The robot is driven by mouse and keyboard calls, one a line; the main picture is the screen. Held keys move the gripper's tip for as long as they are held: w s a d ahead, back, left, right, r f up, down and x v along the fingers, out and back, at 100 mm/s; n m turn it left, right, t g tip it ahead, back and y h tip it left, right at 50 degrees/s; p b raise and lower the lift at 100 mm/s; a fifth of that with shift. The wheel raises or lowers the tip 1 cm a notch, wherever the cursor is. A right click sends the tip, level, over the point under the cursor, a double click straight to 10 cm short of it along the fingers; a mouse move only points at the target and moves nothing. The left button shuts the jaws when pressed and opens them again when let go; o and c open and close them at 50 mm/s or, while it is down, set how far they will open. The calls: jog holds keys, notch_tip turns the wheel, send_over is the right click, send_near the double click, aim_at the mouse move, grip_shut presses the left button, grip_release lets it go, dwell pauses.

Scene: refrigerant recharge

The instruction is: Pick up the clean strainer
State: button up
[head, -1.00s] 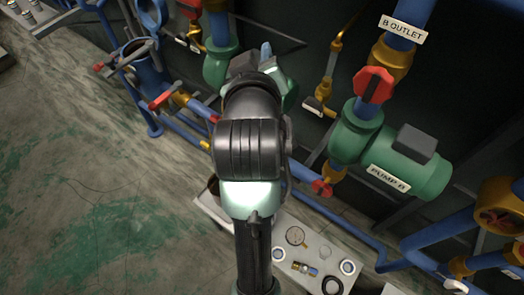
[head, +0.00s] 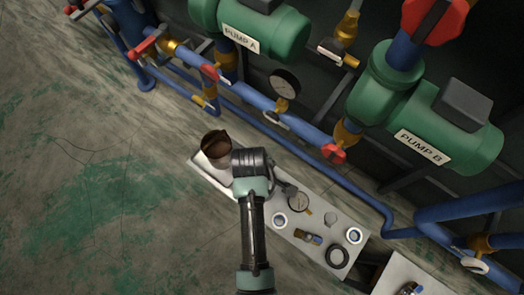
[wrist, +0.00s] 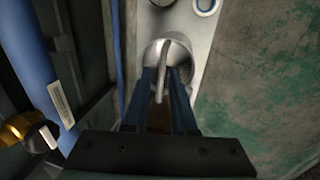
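In the wrist view, a pale round metal piece with a thin grey upright bar (wrist: 164,62), which looks like the clean strainer, sits on the light tray. My gripper (wrist: 166,74) is above it, pointing down. Its two blue fingers stand apart on either side of the bar, with a gap showing; I see no clear grip on it. In the head view, my wrist hides this piece and the fingertips. A brown cup-like piece (head: 215,144) stands at the tray's left end.
Blue pipes (head: 300,150) and green Pump B (head: 425,125) stand behind. Open floor (head: 90,210) lies left.

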jog(key=f, duration=0.1)
jog(key=f+b, duration=0.1)
jog(key=f, duration=0.3)
jog(key=shift+w+d+f+b, duration=0.25)
jog(key=shift+w+d+b, duration=0.05)
jog(key=shift+w+b, duration=0.1)
jog(key=shift+c, duration=0.2)
grip_shut()
dwell(0.9)
